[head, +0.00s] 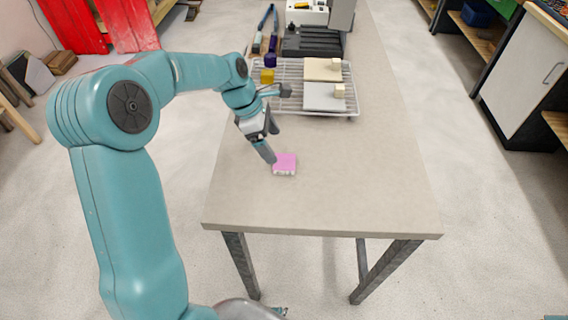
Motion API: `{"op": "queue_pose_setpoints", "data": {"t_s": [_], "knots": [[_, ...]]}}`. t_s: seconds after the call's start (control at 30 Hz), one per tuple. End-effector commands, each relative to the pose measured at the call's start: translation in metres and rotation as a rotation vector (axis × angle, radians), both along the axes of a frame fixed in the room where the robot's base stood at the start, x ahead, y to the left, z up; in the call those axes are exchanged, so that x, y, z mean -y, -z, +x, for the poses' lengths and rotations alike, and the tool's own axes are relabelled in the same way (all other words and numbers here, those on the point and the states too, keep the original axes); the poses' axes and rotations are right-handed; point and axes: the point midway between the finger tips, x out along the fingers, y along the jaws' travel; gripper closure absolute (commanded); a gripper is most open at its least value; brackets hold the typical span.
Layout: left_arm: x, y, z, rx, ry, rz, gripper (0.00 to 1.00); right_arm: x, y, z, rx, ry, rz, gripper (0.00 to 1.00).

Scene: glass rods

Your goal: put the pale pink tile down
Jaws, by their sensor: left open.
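The pale pink tile (286,162) lies flat on the grey-beige table (330,205), toward its front left part. My left gripper (272,148) comes in from the left and points down at the tile's upper left edge. Its jaws are open. Whether a finger touches the tile I cannot tell from this angle. My right gripper is not in the picture.
Behind the tile stands a wire rack (352,114) with a white slab (318,98) and a cream slab (318,70) on it. A yellow block (267,76) and a dark blue block (270,60) sit at the rack's left. The table's front and right side are bare.

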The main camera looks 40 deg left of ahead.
Motion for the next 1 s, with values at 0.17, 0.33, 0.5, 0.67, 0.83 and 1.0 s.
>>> {"op": "queue_pose_setpoints", "data": {"t_s": [0.17, 0.33, 0.5, 0.67, 0.83, 1.0], "knots": [[0.006, 0.014, 0.003, 0.001, 0.003, 0.001, 0.08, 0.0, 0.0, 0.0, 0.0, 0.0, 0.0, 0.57], [0.018, 0.033, 0.004, -0.003, 0.006, -0.001, 0.08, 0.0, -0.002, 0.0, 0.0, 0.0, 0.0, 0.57], [0.026, 0.055, 0.008, 0.0, 0.004, 0.0, 0.08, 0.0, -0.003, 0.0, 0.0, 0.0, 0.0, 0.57], [0.028, 0.06, 0.01, 0.001, 0.004, 0.001, 0.08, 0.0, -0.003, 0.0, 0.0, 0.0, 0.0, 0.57], [0.028, 0.06, 0.01, 0.001, 0.004, 0.001, 0.22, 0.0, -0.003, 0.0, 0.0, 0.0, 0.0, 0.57], [0.028, 0.06, 0.009, 0.001, 0.004, 0.001, 0.74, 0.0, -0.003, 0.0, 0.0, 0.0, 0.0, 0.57]]}}
